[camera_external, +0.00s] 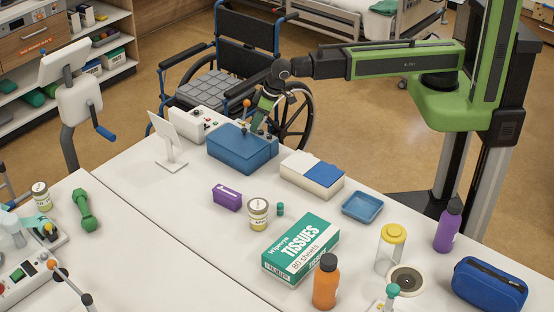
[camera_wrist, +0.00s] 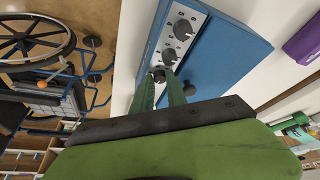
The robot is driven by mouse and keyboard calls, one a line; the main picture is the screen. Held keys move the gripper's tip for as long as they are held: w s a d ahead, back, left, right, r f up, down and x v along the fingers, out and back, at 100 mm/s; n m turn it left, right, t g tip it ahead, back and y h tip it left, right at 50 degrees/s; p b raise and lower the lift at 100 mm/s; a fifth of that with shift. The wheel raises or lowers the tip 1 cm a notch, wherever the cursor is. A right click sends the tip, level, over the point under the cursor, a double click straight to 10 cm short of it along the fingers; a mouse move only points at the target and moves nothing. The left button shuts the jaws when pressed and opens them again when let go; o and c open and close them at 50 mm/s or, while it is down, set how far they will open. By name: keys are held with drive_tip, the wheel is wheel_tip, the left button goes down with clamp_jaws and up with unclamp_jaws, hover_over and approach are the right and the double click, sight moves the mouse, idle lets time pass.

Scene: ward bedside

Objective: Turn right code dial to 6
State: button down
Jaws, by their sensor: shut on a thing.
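The blue box (camera_external: 240,150) stands on the white table, with the blue box (camera_wrist: 225,55) also filling the upper middle of the wrist view. Its pale panel (camera_wrist: 167,36) carries dark code dials in a row: an upper dial (camera_wrist: 185,28), a middle dial (camera_wrist: 170,57) and a lower dial (camera_wrist: 158,75). My gripper (camera_wrist: 159,76) has its green fingers on either side of the lower dial, shut on it. The dial's number marks are too small to read. In the external view my gripper (camera_external: 258,128) reaches down to the box's right part.
A white control box (camera_external: 197,124) and a tilted white stand (camera_external: 172,140) are left of the blue box. A white-and-blue box (camera_external: 312,174) is to its right. A wheelchair (camera_external: 235,60) stands behind the table.

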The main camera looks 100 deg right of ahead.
drive_tip(key=m, duration=0.2)
drive_tip(key=m+h, duration=0.1)
drive_tip(key=m, duration=0.1)
drive_tip(key=shift+w+a+g+h, duration=0.1)
drive_tip(key=shift+a+g+h, duration=0.1)
drive_tip(key=shift+g+h, duration=0.15)
drive_tip(key=shift+a+m+g+h, duration=0.1)
drive_tip(key=shift+m+g+h, duration=0.3)
drive_tip(key=shift+m, duration=1.5)
drive_tip(key=c, duration=1.6)
unclamp_jaws()
